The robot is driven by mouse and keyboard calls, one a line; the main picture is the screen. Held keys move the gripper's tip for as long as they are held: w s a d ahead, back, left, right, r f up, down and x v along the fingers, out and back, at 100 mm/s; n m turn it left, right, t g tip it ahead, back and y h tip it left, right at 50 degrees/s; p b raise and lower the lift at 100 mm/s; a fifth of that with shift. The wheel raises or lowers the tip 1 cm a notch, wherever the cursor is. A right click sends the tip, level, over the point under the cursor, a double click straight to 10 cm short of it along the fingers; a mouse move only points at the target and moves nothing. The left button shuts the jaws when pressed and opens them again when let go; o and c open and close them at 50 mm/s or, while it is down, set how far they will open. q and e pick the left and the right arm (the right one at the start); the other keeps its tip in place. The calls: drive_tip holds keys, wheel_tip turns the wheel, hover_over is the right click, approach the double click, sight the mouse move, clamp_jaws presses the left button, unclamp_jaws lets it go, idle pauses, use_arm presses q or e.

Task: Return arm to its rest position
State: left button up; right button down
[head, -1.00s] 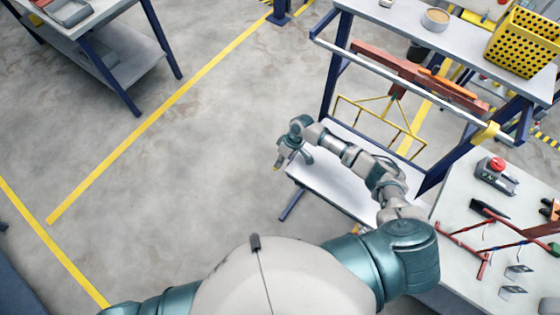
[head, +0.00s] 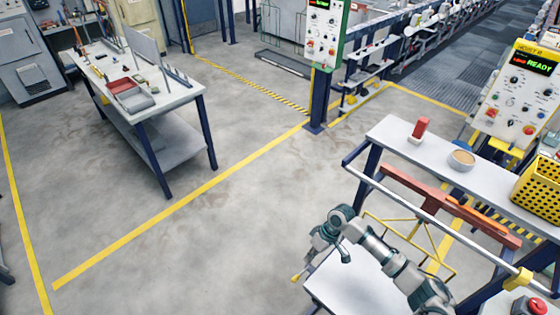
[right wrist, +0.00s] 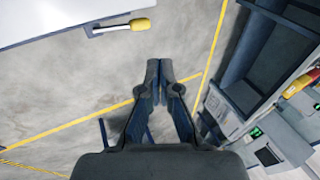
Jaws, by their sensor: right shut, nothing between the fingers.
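My right arm reaches in from the lower right of the head view, over and beside the lower white shelf of the rack. My right gripper (head: 307,264) hangs down at its end, over the open floor just left of that shelf. In the right wrist view my right gripper (right wrist: 166,72) has its two dark fingers together at the tips, with nothing between them. Bare floor shows beyond them. My left gripper is not in view.
The rack's upper shelf (head: 400,140) holds a bowl (head: 461,160), a red-topped item (head: 420,130) and a yellow basket (head: 538,188). A red-brown frame (head: 450,207) hangs below its rail. A workbench (head: 180,98) stands at upper left. The floor between, with yellow lines, is clear.

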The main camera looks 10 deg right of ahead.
drive_tip(key=s+a+f+t, duration=0.1)
drive_tip(key=s+a+f, duration=0.2)
drive_tip(key=s, duration=0.3)
drive_tip(key=s+a+f+t, duration=0.2)
drive_tip(key=s+f, duration=0.1)
drive_tip(key=s, duration=0.3)
drive_tip(key=s+d+r+m+t+h, duration=0.15)
drive_tip(key=s+d+m+h, duration=0.35)
drive_tip(key=s+d, duration=0.6)
drive_tip(key=s+a+f+b, duration=0.1)
drive_tip(key=s+f+b, duration=0.1)
drive_tip(key=f, duration=1.4)
drive_tip(key=s+f+b, duration=0.1)
drive_tip(key=f+b, duration=0.1)
drive_tip(key=f, duration=1.4)
use_arm(q)
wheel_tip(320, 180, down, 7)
drive_tip(key=b, duration=0.3)
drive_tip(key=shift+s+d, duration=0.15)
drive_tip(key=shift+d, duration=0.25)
use_arm(e)
drive_tip(key=s+d+f+g, duration=0.2)
drive_tip(key=s+d+f, duration=0.1)
drive_tip(key=s+f, duration=1.4)
drive_tip(key=shift+d+f, duration=0.15)
drive_tip(key=shift+f, duration=0.35)
